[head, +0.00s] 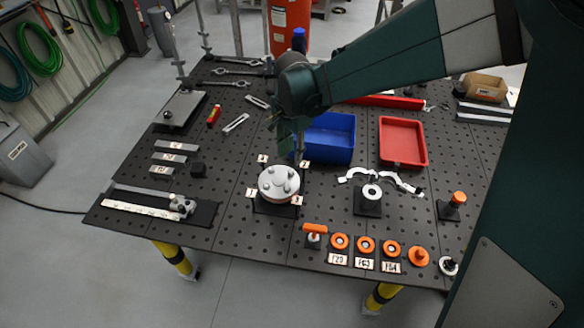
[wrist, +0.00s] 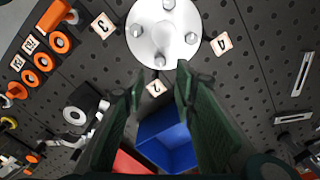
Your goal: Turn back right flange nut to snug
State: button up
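The round light-grey flange (head: 278,183) sits on a dark base, with several nuts on its top. It also shows at the top of the wrist view (wrist: 164,28). The flange nut nearest my fingers (wrist: 160,60) lies on the side by the label 2 (wrist: 155,88), which is the back right side in the head view. My gripper (wrist: 158,88) is open, its two dark fingers apart with nothing between them. Its tips lie just short of that nut in the wrist view, and contact cannot be told. In the head view my gripper (head: 297,150) hangs behind the flange, partly hidden by my arm.
A blue bin (head: 345,138) stands close behind the flange, and a red tray (head: 425,142) is to its right. A clamp (head: 383,178), orange rings (head: 366,245) and an orange-handled tool (head: 314,230) lie right and front. Steel bars (head: 175,146) lie left.

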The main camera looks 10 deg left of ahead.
aim_at(292, 171)
jog(key=shift+f, duration=0.1)
jog(key=shift+f, duration=3.8)
jog(key=c, duration=0.9)
